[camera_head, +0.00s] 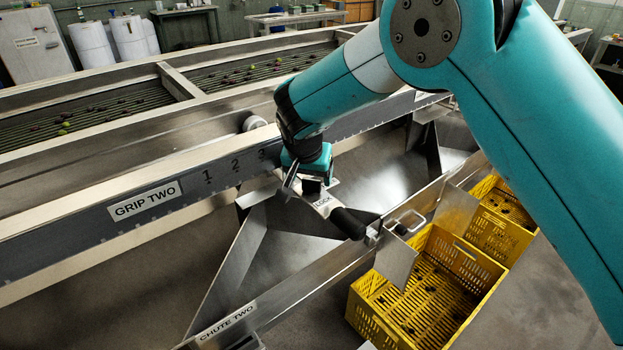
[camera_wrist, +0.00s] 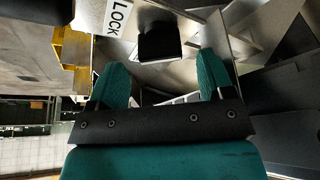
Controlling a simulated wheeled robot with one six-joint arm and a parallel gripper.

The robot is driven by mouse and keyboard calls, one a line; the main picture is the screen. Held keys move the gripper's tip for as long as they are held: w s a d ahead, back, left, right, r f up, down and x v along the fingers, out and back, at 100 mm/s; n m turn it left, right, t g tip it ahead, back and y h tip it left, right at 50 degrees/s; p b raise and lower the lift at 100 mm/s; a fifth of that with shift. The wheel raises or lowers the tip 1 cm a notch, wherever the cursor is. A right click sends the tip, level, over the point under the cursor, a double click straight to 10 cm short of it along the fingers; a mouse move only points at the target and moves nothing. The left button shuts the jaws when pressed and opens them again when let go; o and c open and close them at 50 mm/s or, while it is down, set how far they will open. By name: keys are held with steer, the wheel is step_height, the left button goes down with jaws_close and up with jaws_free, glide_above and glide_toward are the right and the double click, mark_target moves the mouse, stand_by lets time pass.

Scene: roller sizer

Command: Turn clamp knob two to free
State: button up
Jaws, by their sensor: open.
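My gripper (camera_head: 303,184) points down beside the grey side rail of the sizer, to the right of the GRIP TWO label (camera_head: 145,201). In the wrist view its two teal fingers (camera_wrist: 161,60) are open. A black block-like knob (camera_wrist: 160,42) shows between and just beyond the fingertips, and I cannot tell whether they touch it. A white LOCK label (camera_wrist: 118,18) lies beside the knob; it also shows in the head view (camera_head: 322,203). A black cylindrical grip (camera_head: 348,223) sticks out past that label. The knob is mostly hidden in the head view.
Below is a metal chute with a CHUTE TWO label (camera_head: 227,321). Yellow crates (camera_head: 470,262) stand on the floor at the right. Roller beds with small fruit (camera_head: 65,125) lie behind the side rail.

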mark_target(312, 180)
steer(key=shift+x, duration=1.65)
steer(key=c, duration=0.9)
steer(key=n+y+b, duration=0.1)
steer(key=n, duration=0.3)
steer(key=shift+n+y, duration=0.4)
steer(key=n+y, duration=0.1)
steer(key=n, duration=0.1)
steer(key=n+y, duration=0.1)
steer(key=n, duration=0.2)
steer(key=shift+g, duration=0.3)
steer(key=shift+n, duration=0.4)
